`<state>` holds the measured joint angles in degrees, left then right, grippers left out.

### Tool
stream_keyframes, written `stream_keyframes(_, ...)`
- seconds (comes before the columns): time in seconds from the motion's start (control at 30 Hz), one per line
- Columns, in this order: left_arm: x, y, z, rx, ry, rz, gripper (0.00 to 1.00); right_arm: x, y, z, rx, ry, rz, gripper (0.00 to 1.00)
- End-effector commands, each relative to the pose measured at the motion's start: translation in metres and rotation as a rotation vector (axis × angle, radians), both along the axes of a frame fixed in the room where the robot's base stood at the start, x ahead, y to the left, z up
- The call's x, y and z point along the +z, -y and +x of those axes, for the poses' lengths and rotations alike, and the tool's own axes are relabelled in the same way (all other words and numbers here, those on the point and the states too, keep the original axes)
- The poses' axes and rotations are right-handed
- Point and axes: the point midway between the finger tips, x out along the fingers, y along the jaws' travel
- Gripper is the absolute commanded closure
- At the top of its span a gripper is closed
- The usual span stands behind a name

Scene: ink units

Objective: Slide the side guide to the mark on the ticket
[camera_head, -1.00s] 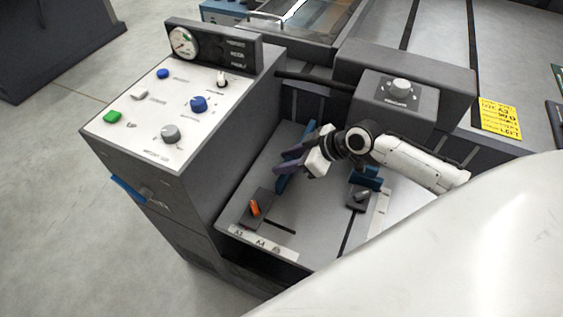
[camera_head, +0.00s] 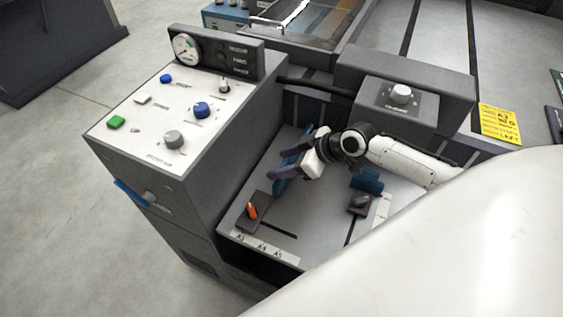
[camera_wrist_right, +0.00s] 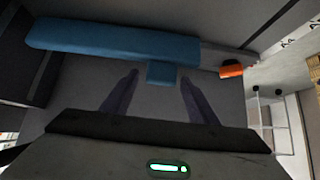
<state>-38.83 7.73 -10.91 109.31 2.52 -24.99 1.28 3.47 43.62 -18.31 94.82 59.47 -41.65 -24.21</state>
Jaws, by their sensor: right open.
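The side guide is a long blue bar (camera_head: 279,187) in the paper tray, largely hidden behind my right gripper in the head view. The right wrist view shows the guide (camera_wrist_right: 110,40) lying across the top, with a small blue tab on its near side. My right gripper (camera_head: 276,168) is open; its two purple fingertips (camera_wrist_right: 158,74) lie either side of the tab. An orange lever (camera_head: 252,211) stands on a dark block at the guide's front end, near a strip marked A3, A4, A5 (camera_head: 264,249). The yellow ticket (camera_head: 500,124) reads A3 on top. My left gripper is out of view.
A second blue guide (camera_head: 367,180) with a dark knob block (camera_head: 359,204) stands on the tray's right side. The control panel (camera_head: 140,125) rises at the left, and a grey housing with a knob (camera_head: 401,93) stands behind. Bare tray floor (camera_head: 315,220) lies between the guides.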

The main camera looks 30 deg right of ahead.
Motion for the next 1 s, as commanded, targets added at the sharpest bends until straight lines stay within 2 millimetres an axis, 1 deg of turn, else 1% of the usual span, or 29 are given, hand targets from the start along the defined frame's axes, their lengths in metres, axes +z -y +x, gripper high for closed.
stream_keyframes(0.33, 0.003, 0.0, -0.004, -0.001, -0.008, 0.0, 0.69, 0.046, 0.025, -0.04, 0.002, -0.002, -0.004, 0.46)
stream_keyframes(0.5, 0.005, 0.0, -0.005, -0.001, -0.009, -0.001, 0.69, 0.062, 0.034, -0.053, 0.001, -0.001, -0.002, 0.46)
stream_keyframes(0.7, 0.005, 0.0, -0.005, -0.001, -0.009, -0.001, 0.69, 0.069, 0.036, -0.058, 0.001, 0.0, 0.002, 0.46)
stream_keyframes(1.0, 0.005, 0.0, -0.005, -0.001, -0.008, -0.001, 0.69, 0.069, 0.036, -0.058, 0.001, 0.0, 0.001, 0.46)
